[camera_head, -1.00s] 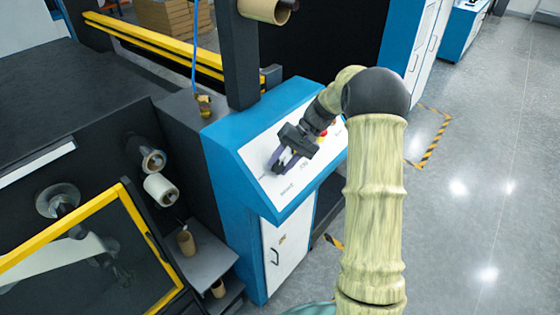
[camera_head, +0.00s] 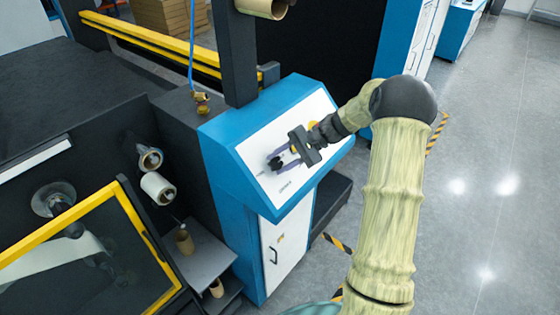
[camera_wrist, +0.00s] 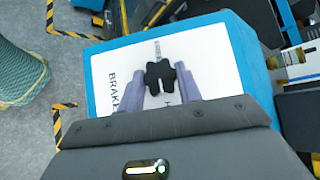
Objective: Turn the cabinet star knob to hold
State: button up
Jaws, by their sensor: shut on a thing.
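The black star knob (camera_wrist: 160,77) sits on the white sloped panel (camera_wrist: 108,70) of the blue cabinet (camera_head: 232,185). The knob also shows in the head view (camera_head: 275,163). My gripper (camera_wrist: 163,95) is shut on the knob, with one purple finger on each side of it; it also shows in the head view (camera_head: 281,160). In the wrist view a light pointer or mark lies just beyond the knob. The word "BRAKE" is printed to the knob's left. Another label, starting with "H", is mostly hidden by the right finger.
A dark post (camera_head: 236,60) rises behind the cabinet. Paper rolls (camera_head: 158,187) and a yellow-framed guard (camera_head: 150,250) stand to the left. Grey floor at the right is clear.

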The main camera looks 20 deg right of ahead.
jog(key=o, duration=1)
jog(key=shift+d, duration=0.1)
jog(key=b+v, duration=0.4)
jog(key=v, duration=1.3)
jog(key=shift+s+d, duration=0.1)
jog(key=shift+d, duration=0.05)
